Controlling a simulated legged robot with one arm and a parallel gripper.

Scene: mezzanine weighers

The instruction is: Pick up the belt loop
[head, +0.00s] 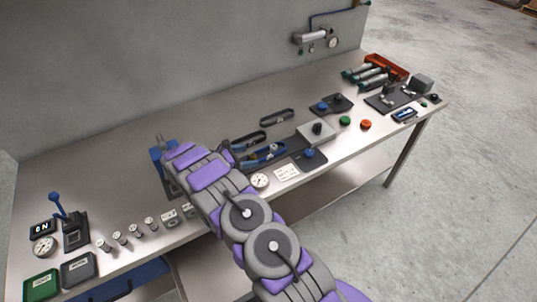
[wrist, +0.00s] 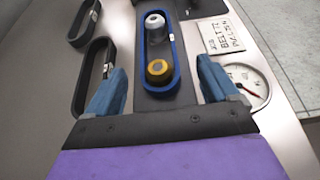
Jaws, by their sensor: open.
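Several belt loops lie on the bench. In the wrist view, a blue-edged loop (wrist: 172,72) runs around a white-topped pulley (wrist: 155,22) and a yellow-ringed pulley (wrist: 158,68) on a dark plate. Two black loops lie to its left, one nearer (wrist: 78,92) and one farther (wrist: 72,35). My gripper (wrist: 160,88) is open and empty, with its blue fingers on either side of the blue loop's near end. The left finger covers part of the nearer black loop. In the head view, a black loop (head: 277,117) lies farther back; my arm partly hides the area around my gripper.
A card (wrist: 226,35) and a dial gauge (wrist: 246,82) are close to the right finger. A grey block (head: 318,133), green button (head: 345,121) and red button (head: 366,124) stand to the right. Small weights and a lever box (head: 75,240) stand at left. The bench's back strip is mostly clear.

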